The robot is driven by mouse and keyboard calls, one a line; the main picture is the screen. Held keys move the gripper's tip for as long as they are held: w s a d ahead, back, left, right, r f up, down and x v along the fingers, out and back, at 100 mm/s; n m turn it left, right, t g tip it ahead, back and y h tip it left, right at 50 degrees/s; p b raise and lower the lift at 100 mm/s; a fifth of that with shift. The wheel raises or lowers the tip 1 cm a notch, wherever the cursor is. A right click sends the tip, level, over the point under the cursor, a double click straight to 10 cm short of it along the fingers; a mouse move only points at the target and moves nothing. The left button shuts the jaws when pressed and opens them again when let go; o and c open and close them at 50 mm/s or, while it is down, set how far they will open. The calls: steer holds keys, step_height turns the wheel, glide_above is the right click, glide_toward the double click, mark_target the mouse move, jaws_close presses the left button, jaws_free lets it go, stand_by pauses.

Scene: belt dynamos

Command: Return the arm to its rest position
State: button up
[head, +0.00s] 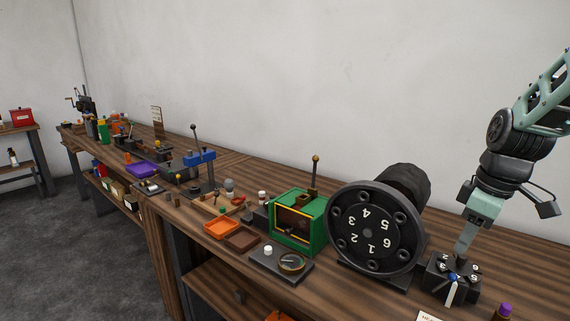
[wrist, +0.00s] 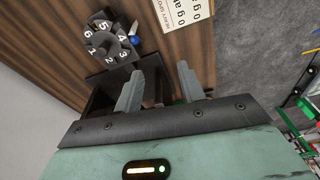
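My gripper (head: 463,250) points down at the right of the bench in the head view, over or close behind a small black block with a numbered selector (head: 453,282). I cannot tell whether it touches the block. In the wrist view my gripper (wrist: 158,72) has its two grey fingers apart, with no object held between them. The numbered selector (wrist: 108,45) shows just beyond the fingers at the upper left, with a blue-tipped pointer beside it. My arm reaches in from the upper right of the head view, bent at its joints.
A large black wheel with numbers (head: 372,228) stands just left of my gripper. A green box (head: 299,222) with an upright lever is farther left. A purple-topped item (head: 503,311) and a printed card (head: 429,317) lie near the front edge. A pale wall (head: 350,80) rises behind the bench.

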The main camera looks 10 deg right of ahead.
steer(key=s+a+f+m+t, duration=0.1)
steer(key=s+a+f+m, duration=0.15)
steer(key=a, duration=0.25)
steer(key=s+a+f+m, duration=0.2)
steer(key=a+f+m, duration=0.15)
steer(key=a, duration=0.25)
steer(key=s+a+r+n+g, duration=0.1)
steer(key=s+a+n, duration=0.2)
steer(key=s+a, duration=0.3)
steer(key=s+a+r+n+g, duration=0.1)
steer(key=s+a+n, duration=0.3)
steer(key=a, duration=0.7)
steer(key=s+r, duration=0.1)
steer(key=s, duration=0.1)
steer(key=shift+s+a+g, duration=0.3)
steer(key=shift+s+a, duration=0.1)
